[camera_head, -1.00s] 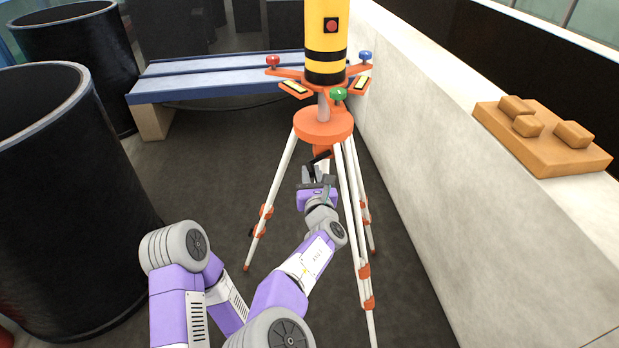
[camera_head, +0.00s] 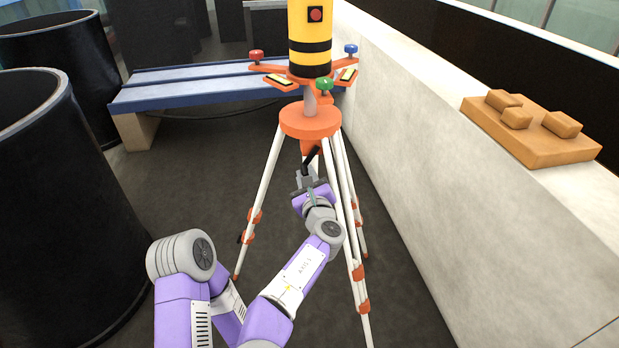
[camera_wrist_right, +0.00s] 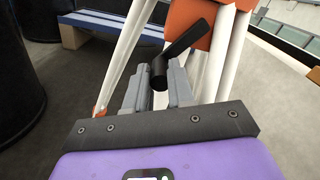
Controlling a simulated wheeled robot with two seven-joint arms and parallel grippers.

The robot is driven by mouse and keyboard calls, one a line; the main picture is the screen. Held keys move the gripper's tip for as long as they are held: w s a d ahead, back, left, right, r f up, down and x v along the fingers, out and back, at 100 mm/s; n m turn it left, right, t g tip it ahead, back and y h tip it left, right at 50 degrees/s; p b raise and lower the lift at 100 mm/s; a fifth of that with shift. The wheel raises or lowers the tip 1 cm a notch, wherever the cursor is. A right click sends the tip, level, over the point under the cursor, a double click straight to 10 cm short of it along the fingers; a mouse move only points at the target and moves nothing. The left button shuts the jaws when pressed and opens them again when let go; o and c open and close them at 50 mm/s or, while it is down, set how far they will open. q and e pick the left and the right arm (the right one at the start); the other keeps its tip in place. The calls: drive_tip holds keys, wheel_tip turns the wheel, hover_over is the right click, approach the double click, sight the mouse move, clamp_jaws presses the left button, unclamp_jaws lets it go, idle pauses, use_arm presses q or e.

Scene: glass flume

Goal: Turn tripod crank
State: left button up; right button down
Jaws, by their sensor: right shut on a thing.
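The tripod is orange and white, with an orange round head (camera_head: 310,121) and white legs; it stands upright on the dark floor. Its black crank (camera_head: 311,159) sticks out below the head. In the right wrist view the crank arm (camera_wrist_right: 186,39) slopes down left from the orange column to a black grip (camera_wrist_right: 159,73). My right gripper (camera_head: 307,176) is just below the tripod head, in front of the legs. In the right wrist view its grey fingers (camera_wrist_right: 157,86) are shut on the crank grip, one on each side. My left gripper is not in view.
A yellow and black instrument (camera_head: 310,45) stands on the tripod, above red, green and blue knobs. Large black bins (camera_head: 50,200) stand at left. A blue bench (camera_head: 190,88) is behind. A pale wall (camera_head: 450,180) runs close at right, carrying an orange block (camera_head: 530,138).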

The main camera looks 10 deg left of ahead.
drive_tip(key=c, duration=1)
unclamp_jaws()
drive_tip(key=shift+p+v, duration=0.45)
drive_tip(key=shift+v, duration=3.35)
